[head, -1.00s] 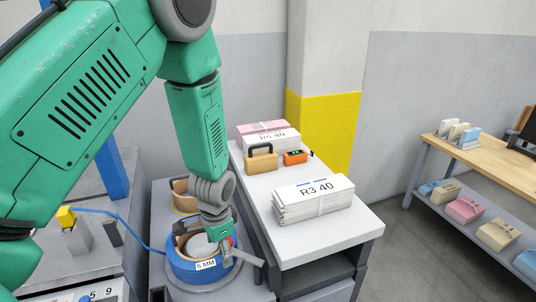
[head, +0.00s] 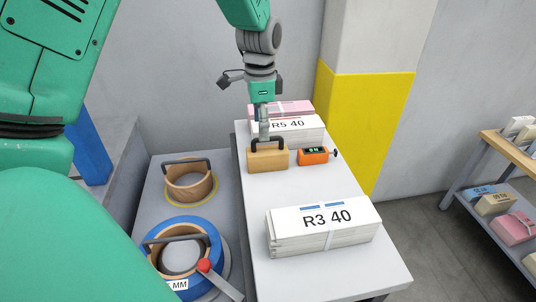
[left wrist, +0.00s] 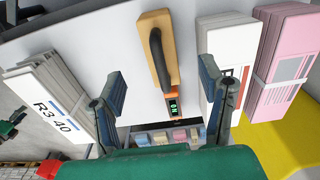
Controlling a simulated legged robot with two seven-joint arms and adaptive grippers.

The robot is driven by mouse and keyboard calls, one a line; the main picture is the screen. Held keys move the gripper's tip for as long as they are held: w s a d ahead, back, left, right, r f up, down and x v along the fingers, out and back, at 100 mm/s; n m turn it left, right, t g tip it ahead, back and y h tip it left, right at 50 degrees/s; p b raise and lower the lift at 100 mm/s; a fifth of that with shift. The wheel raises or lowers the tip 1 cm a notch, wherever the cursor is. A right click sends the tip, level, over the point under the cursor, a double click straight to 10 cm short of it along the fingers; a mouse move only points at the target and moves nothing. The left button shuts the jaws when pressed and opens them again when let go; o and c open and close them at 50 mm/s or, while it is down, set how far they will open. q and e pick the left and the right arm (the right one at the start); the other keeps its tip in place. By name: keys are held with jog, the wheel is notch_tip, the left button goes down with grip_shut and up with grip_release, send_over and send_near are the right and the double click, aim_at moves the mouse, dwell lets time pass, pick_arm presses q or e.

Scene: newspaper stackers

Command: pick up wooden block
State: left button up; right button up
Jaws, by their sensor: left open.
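The wooden block (head: 267,159) is light wood with a black handle on top. It stands on the white table, in front of the R5 40 stack in the head view. My left gripper (head: 264,128) is at the block's handle in the head view, partly covering it. In the left wrist view the block (left wrist: 158,35) lies beyond and between the two open, widely spread fingers of my left gripper (left wrist: 165,82). Nothing is between the fingertips there, and I cannot tell whether they touch the handle. My right gripper is not in view.
An orange device (head: 313,156) sits close to the right of the block. The R5 40 stack (head: 290,132) and a pink stack (head: 283,109) stand behind. The R3 40 stack (head: 322,228) is nearer. A blue ring (head: 211,233) and a wooden ring (head: 188,188) with handles are left.

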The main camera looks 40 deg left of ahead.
aim_at(268, 149)
pick_arm(q)
jog(key=f, duration=0.1)
jog(key=d+f, duration=0.1)
jog(key=f, duration=0.1)
jog(key=w+f, duration=0.1)
jog(key=shift+d+f, duration=0.15)
jog(key=shift+s+d+f, duration=0.15)
jog(key=shift+f, duration=0.2)
jog(key=f, duration=0.3)
jog(key=a+f, duration=0.1)
jog(key=f, duration=0.1)
jog(key=shift+w+b, duration=0.3)
jog(key=shift+b, duration=0.1)
jog(key=shift+d+r, duration=0.1)
jog(key=shift+d, duration=0.05)
jog(key=shift+d+r, duration=0.1)
jog(key=shift+d, duration=0.15)
jog(key=c, duration=1.4)
jog(key=shift+a+r, duration=0.1)
jog(key=shift+a, duration=0.05)
jog(key=shift+c, duration=0.2)
notch_tip(268, 149, up, 10)
jog(key=shift+f+p, duration=0.1)
jog(key=shift+p, duration=0.45)
